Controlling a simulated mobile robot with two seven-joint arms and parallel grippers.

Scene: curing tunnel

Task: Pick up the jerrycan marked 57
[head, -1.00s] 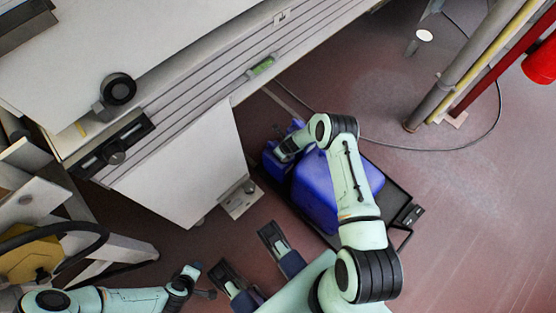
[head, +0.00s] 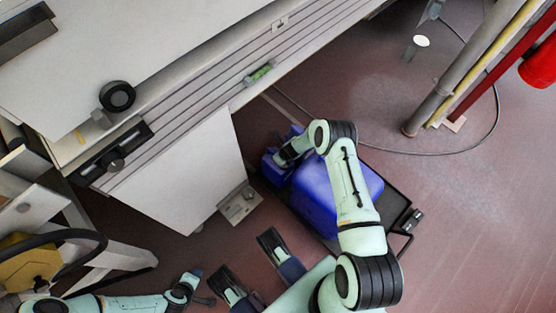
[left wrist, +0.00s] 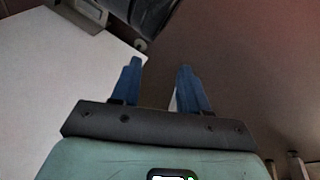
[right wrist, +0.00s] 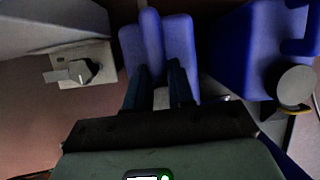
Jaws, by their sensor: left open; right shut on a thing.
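Two blue bodies that look like jerrycans are close together on a black low platform on the floor. The larger one (head: 318,195) is partly hidden under my right arm; the smaller-looking one (head: 271,167) is left of it. My right gripper (head: 283,158) is shut on the left one. In the right wrist view its fingers (right wrist: 158,78) close on a raised bar of this blue jerrycan (right wrist: 181,40); the other jerrycan (right wrist: 232,55) stands to the right. I cannot read any number. My left gripper (left wrist: 158,75) is open and empty, low at the left in the head view (head: 205,288).
The black platform (head: 398,205) has a frame at its right end. A pale machine (head: 180,175) with a metal foot bracket (head: 240,203) stands close on the left. A cable (head: 440,153) lies on the floor. Upright pipes (head: 450,90) stand at right; floor at lower right is clear.

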